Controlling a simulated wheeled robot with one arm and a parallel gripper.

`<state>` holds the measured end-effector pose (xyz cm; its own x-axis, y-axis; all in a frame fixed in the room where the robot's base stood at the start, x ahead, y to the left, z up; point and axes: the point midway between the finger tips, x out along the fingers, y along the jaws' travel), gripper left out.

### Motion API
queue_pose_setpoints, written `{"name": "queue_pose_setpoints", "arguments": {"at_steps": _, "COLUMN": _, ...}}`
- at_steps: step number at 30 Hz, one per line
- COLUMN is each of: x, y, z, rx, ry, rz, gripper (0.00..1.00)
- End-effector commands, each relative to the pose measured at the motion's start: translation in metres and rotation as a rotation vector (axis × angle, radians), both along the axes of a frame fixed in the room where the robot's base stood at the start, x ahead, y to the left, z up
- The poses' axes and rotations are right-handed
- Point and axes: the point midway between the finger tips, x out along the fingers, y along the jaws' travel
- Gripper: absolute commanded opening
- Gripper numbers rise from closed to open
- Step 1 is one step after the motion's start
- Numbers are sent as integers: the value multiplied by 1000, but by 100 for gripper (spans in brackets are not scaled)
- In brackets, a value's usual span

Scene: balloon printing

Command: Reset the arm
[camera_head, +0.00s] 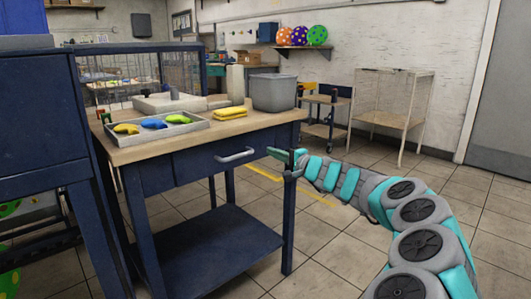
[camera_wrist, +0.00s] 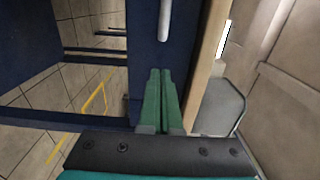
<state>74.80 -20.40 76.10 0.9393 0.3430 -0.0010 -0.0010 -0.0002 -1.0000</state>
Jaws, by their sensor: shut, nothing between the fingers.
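My gripper (camera_head: 280,153) is shut and empty. In the head view it reaches in from the right and is near the right front corner of the blue workbench (camera_head: 195,165), near its drawer handle (camera_head: 235,155). In the wrist view the green fingers of my gripper (camera_wrist: 161,75) lie together and point along the blue drawer front, with the handle (camera_wrist: 165,18) just beyond the tips. I cannot tell whether the fingers touch the bench.
On the bench are a tray (camera_head: 160,137) of coloured balloons, yellow cloths (camera_head: 229,113) and a grey bin (camera_head: 273,92). A blue cabinet (camera_head: 40,120) stands at left. A wire cart (camera_head: 391,100) stands behind right.

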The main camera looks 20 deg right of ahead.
Motion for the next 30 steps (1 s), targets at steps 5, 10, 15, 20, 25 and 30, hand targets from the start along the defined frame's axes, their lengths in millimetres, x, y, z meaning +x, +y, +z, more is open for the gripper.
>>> {"name": "queue_pose_setpoints", "arguments": {"at_steps": 5, "x": -36, "y": -15, "z": 1, "rx": 0, "ry": -3, "rz": -2, "gripper": 0}}
{"name": "queue_pose_setpoints", "arguments": {"at_steps": 10, "x": -57, "y": -23, "z": -1, "rx": 0, "ry": 0, "rz": -2, "gripper": 0}}
{"name": "queue_pose_setpoints", "arguments": {"at_steps": 15, "x": -68, "y": -26, "z": 0, "rx": 0, "ry": -1, "rz": -1, "gripper": 0}}
{"name": "queue_pose_setpoints", "arguments": {"at_steps": 20, "x": -70, "y": -26, "z": -1, "rx": -1, "ry": 0, "rz": 0, "gripper": 0}}
{"name": "queue_pose_setpoints", "arguments": {"at_steps": 25, "x": -72, "y": 2, "z": 10, "rx": -32, "ry": -4, "rz": 55, "gripper": 0}}
{"name": "queue_pose_setpoints", "arguments": {"at_steps": 30, "x": -93, "y": 93, "z": 32, "rx": -145, "ry": -3, "rz": 243, "gripper": 0}}
